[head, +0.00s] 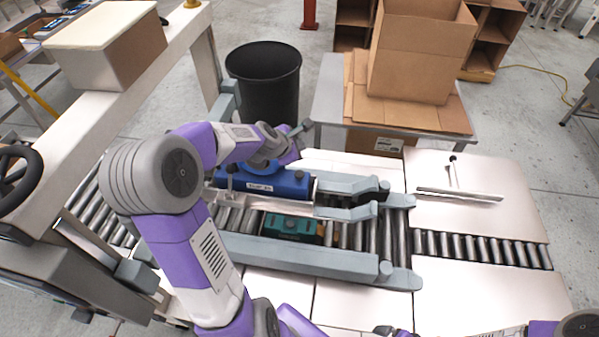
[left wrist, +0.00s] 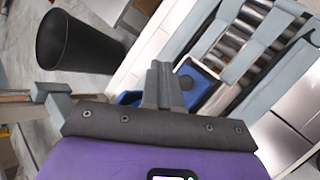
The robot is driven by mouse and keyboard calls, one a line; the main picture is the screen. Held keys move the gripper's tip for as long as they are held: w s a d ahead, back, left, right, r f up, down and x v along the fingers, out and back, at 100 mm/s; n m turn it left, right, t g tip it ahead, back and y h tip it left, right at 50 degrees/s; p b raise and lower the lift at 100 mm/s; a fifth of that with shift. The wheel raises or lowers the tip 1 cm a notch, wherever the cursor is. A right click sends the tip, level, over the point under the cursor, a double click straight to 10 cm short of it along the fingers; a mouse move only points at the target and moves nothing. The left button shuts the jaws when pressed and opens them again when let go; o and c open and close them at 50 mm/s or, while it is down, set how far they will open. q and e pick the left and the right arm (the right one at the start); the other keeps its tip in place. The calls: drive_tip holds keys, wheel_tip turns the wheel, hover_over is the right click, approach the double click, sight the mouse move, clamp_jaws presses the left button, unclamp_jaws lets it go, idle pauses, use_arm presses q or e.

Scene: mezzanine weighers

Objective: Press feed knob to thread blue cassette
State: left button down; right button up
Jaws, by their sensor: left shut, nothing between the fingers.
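The blue cassette (head: 268,183), a long blue block with a white label, lies on the roller conveyor at its far side. A rounded blue part rises behind it, partly covered by my left wrist. My left gripper (head: 290,153) is over the cassette's far side, its fingertips hidden in the head view. In the left wrist view the fingers (left wrist: 162,72) are shut and empty, in front of the blue cassette (left wrist: 205,88). A dark patch shows on the blue there; I cannot tell whether it is the feed knob, or whether the fingers touch anything.
A teal unit (head: 292,228) lies on the rollers nearer to me. Grey rails (head: 330,262) frame the conveyor. A black bin (head: 265,85) and a table with an open carton (head: 420,50) stand behind. Pale panels (head: 470,205) at the right are mostly clear. Parts of my right arm show at the bottom edge.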

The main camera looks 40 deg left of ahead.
sight(301, 172)
use_arm(q)
drive_tip(key=shift+f, duration=0.15)
use_arm(e)
drive_tip(key=shift+f, duration=0.1)
use_arm(q)
wheel_tip(301, 172, down, 9)
drive_tip(key=b, duration=0.8)
drive_tip(key=shift+b, duration=0.35)
use_arm(e)
wheel_tip(301, 172, down, 8)
drive_tip(key=shift+f, duration=0.25)
idle(0.8)
use_arm(q)
drive_tip(key=shift+f+b, duration=0.25)
drive_tip(key=shift+b, duration=0.15)
use_arm(e)
drive_tip(key=shift+f, duration=0.45)
use_arm(q)
drive_tip(key=shift+f+b, duration=0.9)
drive_tip(key=shift+f, duration=0.05)
use_arm(e)
drive_tip(key=shift+f, duration=0.85)
use_arm(q)
drive_tip(key=shift+r+p, duration=1.25)
drive_tip(key=shift+r, duration=0.1)
use_arm(e)
drive_tip(key=shift+r, duration=1.25)
